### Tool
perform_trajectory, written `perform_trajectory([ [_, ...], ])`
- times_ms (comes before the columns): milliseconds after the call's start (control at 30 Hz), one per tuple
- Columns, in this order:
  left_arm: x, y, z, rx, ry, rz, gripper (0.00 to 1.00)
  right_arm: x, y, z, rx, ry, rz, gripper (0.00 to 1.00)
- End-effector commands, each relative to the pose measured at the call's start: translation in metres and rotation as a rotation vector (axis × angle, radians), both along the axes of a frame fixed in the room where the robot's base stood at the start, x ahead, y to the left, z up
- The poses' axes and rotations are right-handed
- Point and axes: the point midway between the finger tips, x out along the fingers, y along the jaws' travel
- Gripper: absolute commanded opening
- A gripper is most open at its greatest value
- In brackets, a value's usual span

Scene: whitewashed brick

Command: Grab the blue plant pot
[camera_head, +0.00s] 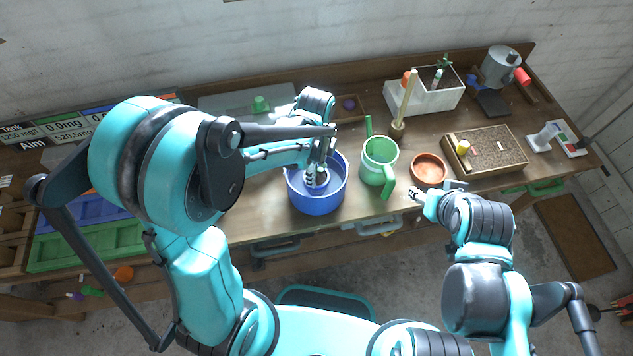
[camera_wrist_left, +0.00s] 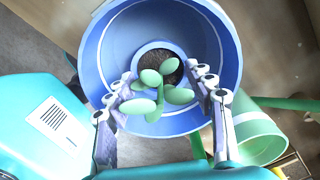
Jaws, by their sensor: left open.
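The blue plant pot (camera_head: 318,205) stands on the workbench near its front edge, left of a green watering can. In the left wrist view the blue pot (camera_wrist_left: 150,22) fills the upper middle, with dark soil and a green-leaved seedling (camera_wrist_left: 160,88) inside its rim. My left gripper (camera_head: 320,178) is over the pot's mouth. In the wrist view its fingers (camera_wrist_left: 162,96) are spread on either side of the seedling, and I cannot tell whether they touch the pot. My right gripper (camera_head: 434,190) is by the bench's front edge below the terracotta dish, its fingers apart and empty.
The green watering can (camera_head: 380,160) stands close to the right of the pot. Beyond it are a terracotta dish (camera_head: 429,169), a soil tray (camera_head: 487,158) and an upright wooden-handled tool (camera_head: 404,105). A white planter box (camera_head: 425,97) is at the back. Bins line the left.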

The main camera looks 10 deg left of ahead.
Motion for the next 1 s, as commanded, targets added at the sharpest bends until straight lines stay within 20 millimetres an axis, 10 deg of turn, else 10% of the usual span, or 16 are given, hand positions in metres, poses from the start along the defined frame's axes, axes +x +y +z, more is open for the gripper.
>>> perform_trajectory([
  [67,0.0,0.0,0.0,0.0,0.0,0.0,0.54,0.0,0.0,0.0,0.0,0.0,0.0,0.53],
  [267,0.0,0.0,0.001,0.0,0.0,0.0,0.01,0.0,0.0,0.0,0.0,0.0,0.0,0.53],
  [667,0.0,0.0,0.005,0.0,0.0,0.0,0.0,0.0,0.0,0.002,0.0,0.0,0.0,0.53],
  [1000,0.0,0.0,0.069,0.0,0.0,0.0,0.0,0.0,0.0,0.018,0.0,0.0,0.0,0.53],
])
